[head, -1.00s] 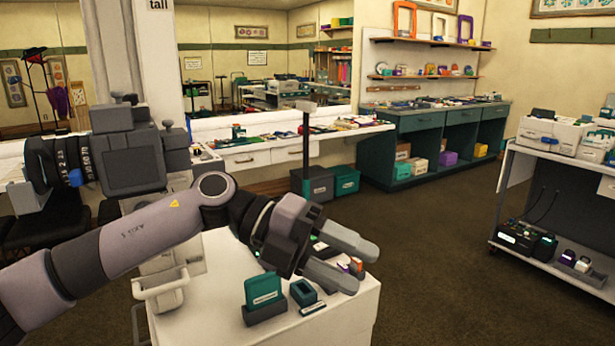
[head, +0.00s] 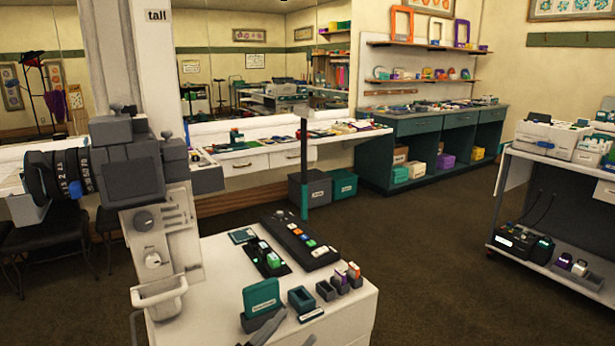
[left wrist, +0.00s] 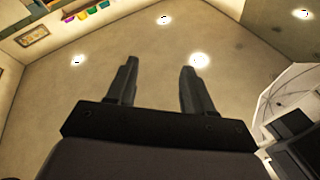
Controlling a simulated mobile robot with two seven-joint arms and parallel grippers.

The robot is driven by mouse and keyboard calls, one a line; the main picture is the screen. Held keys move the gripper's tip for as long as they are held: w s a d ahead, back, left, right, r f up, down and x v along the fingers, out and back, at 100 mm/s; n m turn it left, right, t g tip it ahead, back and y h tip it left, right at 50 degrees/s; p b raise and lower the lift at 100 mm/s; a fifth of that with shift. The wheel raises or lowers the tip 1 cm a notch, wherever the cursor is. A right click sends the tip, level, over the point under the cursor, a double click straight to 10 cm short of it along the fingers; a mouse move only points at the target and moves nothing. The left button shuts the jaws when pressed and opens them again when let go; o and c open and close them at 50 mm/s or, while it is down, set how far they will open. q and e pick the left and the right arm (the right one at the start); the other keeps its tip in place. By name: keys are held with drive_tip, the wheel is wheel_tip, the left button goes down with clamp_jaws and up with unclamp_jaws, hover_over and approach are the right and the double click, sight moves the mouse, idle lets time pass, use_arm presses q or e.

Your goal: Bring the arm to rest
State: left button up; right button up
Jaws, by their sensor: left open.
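My left gripper (left wrist: 158,72) is open in the left wrist view, with nothing between its two dark fingers. Beyond them is a pale surface with several bright lamps, which looks like the ceiling. In the head view only grey finger parts of the left gripper (head: 286,333) show at the bottom edge, in front of the white cart (head: 225,270). The rest of my left arm is out of the head view. My right gripper is in neither view.
The cart carries a teal card in a holder (head: 262,295), a black button panel (head: 300,243) and small holders. A camera-like device (head: 135,170) stands at left. A shelf cart (head: 545,165) is at right. The brown floor (head: 430,250) between is clear.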

use_arm(q)
drive_tip(key=s+a+f+n+g+y, duration=0.3)
drive_tip(key=s+a+f+n+y, duration=0.2)
drive_tip(key=s+a+f, duration=0.3)
drive_tip(key=s+a+f+n+g+y, duration=0.3)
drive_tip(key=s+a+f+n+y, duration=0.2)
drive_tip(key=f, duration=1.1)
drive_tip(key=s+a+y, duration=0.2)
drive_tip(key=s+a, duration=0.2)
drive_tip(key=s, duration=0.1)
drive_tip(key=shift+s+f+n+p, duration=0.2)
drive_tip(key=shift+s+n+p, duration=0.1)
drive_tip(key=shift+p, duration=0.1)
